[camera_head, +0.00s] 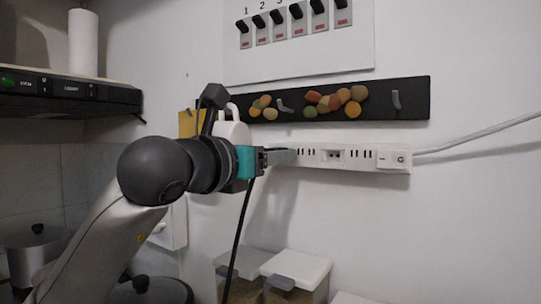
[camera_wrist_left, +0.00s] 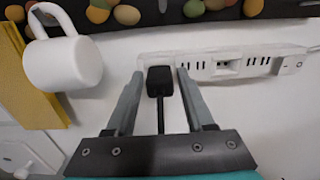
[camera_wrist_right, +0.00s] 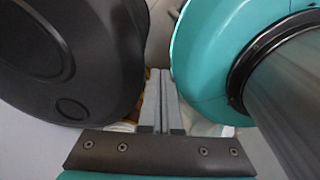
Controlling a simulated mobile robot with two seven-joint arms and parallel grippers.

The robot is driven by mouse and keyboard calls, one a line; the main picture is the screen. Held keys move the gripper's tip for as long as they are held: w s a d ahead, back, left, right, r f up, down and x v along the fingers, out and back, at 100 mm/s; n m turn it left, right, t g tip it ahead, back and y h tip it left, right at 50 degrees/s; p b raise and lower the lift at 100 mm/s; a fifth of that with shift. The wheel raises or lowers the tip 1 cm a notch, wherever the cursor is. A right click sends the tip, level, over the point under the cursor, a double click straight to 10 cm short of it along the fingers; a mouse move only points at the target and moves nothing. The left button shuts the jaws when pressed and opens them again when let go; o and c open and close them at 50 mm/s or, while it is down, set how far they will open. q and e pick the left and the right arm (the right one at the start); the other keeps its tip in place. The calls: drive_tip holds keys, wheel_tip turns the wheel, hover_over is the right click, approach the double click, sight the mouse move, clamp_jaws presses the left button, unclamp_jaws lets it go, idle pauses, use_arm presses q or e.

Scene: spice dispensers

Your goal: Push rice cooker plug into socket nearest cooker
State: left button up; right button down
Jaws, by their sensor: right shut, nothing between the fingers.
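A white power strip (camera_head: 385,158) is fixed on the wall; it also shows in the left wrist view (camera_wrist_left: 228,65). The black plug (camera_wrist_left: 160,82) is at the strip's left end, its cord running down. Whether it is fully seated I cannot tell. My left gripper (camera_head: 285,156) is at the strip's left part; in the left wrist view its fingers (camera_wrist_left: 158,88) are apart, one on each side of the plug with gaps. The black cord (camera_head: 238,235) hangs below the gripper. My right gripper (camera_wrist_right: 160,75) is shut and empty. I cannot identify the rice cooker for certain.
A dark magnetic rack (camera_head: 380,100) with colored stones is above the strip. A white mug (camera_wrist_left: 65,62) hangs left of the plug, by a yellow sheet (camera_wrist_left: 35,85). Lidded containers (camera_head: 297,268) stand below. A dark lid (camera_head: 150,292) and metal pot (camera_head: 38,250) are lower left.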

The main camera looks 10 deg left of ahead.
use_arm(q)
drive_tip(key=shift+o, duration=1.2)
